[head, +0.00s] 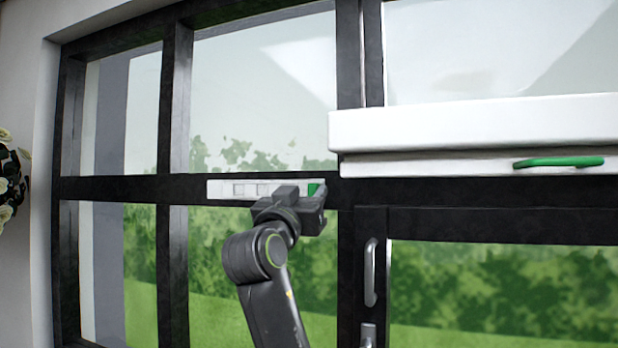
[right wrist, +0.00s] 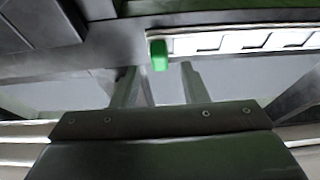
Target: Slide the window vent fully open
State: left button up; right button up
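The window vent (head: 246,188) is a white strip with several slots on the dark horizontal window bar. Its green tab (head: 316,189) is at the strip's right end in the head view. In the right wrist view the vent (right wrist: 245,42) runs off to the right, with the green tab (right wrist: 158,54) at its left end. My right gripper (head: 305,204) is just in front of and below the tab. In the right wrist view its two fingers (right wrist: 159,78) are apart, with the tab between or just beyond their tips. Contact cannot be told. My left gripper is not in view.
A white box-like unit (head: 470,124) with a green handle (head: 558,162) juts out at the upper right. A door or window handle (head: 370,272) is below it. White flowers (head: 8,180) are at the far left edge. The bar left of the vent is clear.

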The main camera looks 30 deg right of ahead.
jog(key=shift+p+x, duration=0.3)
jog(key=shift+x, duration=0.75)
jog(key=shift+f, duration=0.1)
grip_shut()
